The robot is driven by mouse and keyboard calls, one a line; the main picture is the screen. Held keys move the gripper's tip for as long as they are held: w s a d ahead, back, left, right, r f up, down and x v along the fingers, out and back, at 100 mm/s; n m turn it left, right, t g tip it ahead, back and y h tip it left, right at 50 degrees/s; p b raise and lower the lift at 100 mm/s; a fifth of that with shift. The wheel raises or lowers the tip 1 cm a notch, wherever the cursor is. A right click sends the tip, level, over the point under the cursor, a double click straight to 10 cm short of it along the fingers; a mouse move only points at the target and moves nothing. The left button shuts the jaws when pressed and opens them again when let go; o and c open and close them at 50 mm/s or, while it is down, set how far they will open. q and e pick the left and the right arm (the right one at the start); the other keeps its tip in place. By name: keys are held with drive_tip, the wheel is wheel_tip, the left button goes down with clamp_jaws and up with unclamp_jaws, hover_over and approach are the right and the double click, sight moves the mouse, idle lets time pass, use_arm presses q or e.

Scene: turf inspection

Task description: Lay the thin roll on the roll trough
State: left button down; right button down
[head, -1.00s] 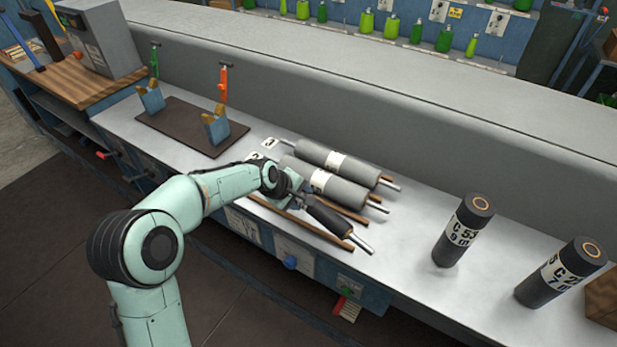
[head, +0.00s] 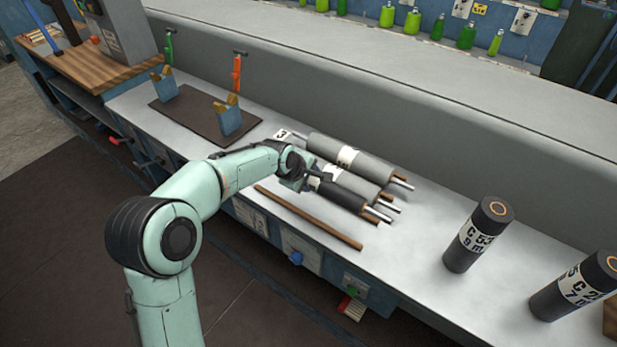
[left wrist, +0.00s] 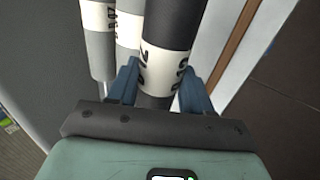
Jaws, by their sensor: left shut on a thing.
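The thin roll, dark with a white label band and a thin metal shaft, is in my left gripper (head: 303,178). In the head view the dark roll (head: 340,194) lies alongside the grey rolls, partly covering the nearer one. In the left wrist view both blue fingers clasp its label band (left wrist: 165,68). I cannot tell how high it is above the rails. The roll trough, a dark brown base (head: 183,118) with two blue V-shaped supports (head: 229,117), stands empty farther left on the bench. My right gripper is out of view.
Two thicker grey rolls (head: 330,150) lie on wooden rails behind the held roll. A bare wooden rail (head: 308,217) lies in front. Two dark labelled cylinders (head: 480,235) stand at right. Green and orange clamps (head: 237,73) rise behind the trough supports.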

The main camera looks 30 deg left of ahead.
use_arm(q)
wheel_tip(320, 180, down, 2)
drive_tip(key=shift+f+b, duration=0.2)
drive_tip(key=shift+b, duration=0.55)
wheel_tip(320, 180, down, 2)
drive_tip(key=shift+f+b, duration=0.15)
drive_tip(key=shift+b, duration=0.7)
drive_tip(key=shift+f+b, duration=1.1)
drive_tip(key=shift+f, duration=0.55)
